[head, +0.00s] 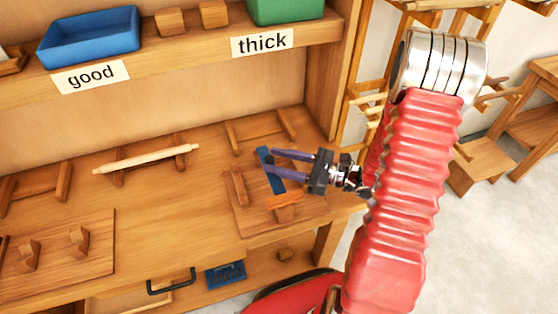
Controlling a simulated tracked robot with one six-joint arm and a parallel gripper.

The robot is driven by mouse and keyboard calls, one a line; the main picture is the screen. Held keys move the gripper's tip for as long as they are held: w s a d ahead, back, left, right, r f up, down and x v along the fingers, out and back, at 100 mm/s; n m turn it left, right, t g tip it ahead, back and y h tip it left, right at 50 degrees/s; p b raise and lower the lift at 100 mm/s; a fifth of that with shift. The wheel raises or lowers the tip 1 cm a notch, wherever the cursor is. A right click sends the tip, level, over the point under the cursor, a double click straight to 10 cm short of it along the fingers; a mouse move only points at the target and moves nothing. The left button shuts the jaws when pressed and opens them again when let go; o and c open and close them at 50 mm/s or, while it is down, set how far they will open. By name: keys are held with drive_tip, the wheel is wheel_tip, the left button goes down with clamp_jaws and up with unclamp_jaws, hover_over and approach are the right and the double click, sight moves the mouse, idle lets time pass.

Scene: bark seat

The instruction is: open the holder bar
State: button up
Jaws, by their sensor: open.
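A blue bar (277,183), which I take for the holder bar, lies slantwise over a wooden holder board (250,222) at the right of the workbench. A wooden upright block (238,187) stands at the board's left, and an orange piece (285,201) sits just in front of the bar. My gripper (270,162) reaches in from the right with two purple fingers apart, open. Its fingertips overlap the blue bar in the picture, one nearer its far end, one nearer its middle. I cannot tell whether they touch it. The fingers hide part of the bar.
A rolling-pin-like rod (146,158) lies on two wooden supports at the middle left. A wooden rack (262,130) stands behind the holder. A shelf above carries a blue tray (90,38) and a green bin (287,10). A black drawer handle (171,287) is in front.

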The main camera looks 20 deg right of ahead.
clamp_jaws()
idle(0.4)
